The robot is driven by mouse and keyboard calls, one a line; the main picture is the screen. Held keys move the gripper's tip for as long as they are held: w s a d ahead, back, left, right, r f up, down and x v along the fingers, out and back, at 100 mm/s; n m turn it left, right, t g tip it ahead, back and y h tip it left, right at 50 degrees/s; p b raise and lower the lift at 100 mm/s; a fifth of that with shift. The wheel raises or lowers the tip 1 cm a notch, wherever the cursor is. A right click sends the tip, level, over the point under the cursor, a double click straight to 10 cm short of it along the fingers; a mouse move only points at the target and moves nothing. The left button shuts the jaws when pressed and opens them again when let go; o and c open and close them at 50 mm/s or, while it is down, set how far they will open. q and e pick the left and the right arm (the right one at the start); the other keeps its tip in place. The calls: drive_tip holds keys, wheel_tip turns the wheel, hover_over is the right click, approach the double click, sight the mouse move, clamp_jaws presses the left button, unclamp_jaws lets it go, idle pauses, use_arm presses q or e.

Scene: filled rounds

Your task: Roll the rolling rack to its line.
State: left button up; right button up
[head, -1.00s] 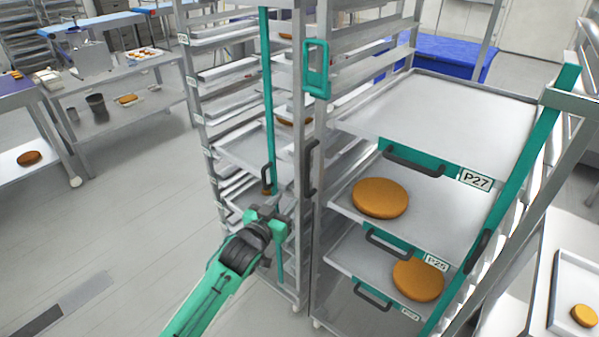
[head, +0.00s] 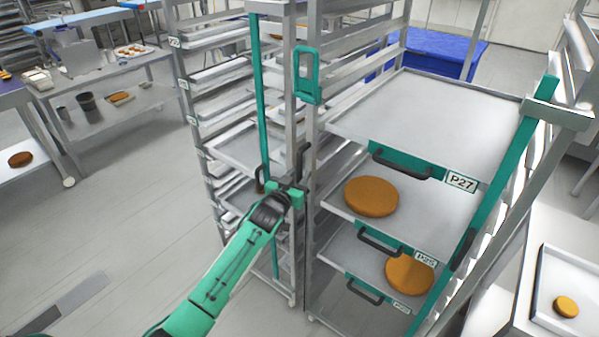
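A tall metal rack (head: 313,215) with teal parts stands at the centre right. It holds wide trays with black handles, and round brown cakes lie on two of them. A second tall rack (head: 187,95) full of trays stands close against its left side. Upright black handles show on the posts between the two racks; one handle (head: 304,160) is just above my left gripper. My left gripper (head: 294,190) is in front of these posts, overlapping the lower end of that handle. Its fingers are too small and covered to read. My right gripper is out of view.
A grey and dark strip (head: 80,291) lies on the floor at lower left, with clear floor around it. Steel tables (head: 105,85) stand at the back left. A blue-covered bin (head: 440,55) is behind the racks. A white table with a tray (head: 540,300) is close at right.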

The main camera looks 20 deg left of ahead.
use_arm(q)
drive_tip(key=shift+w+d, duration=0.1)
drive_tip(key=shift+w, duration=0.3)
clamp_jaws()
idle(1.3)
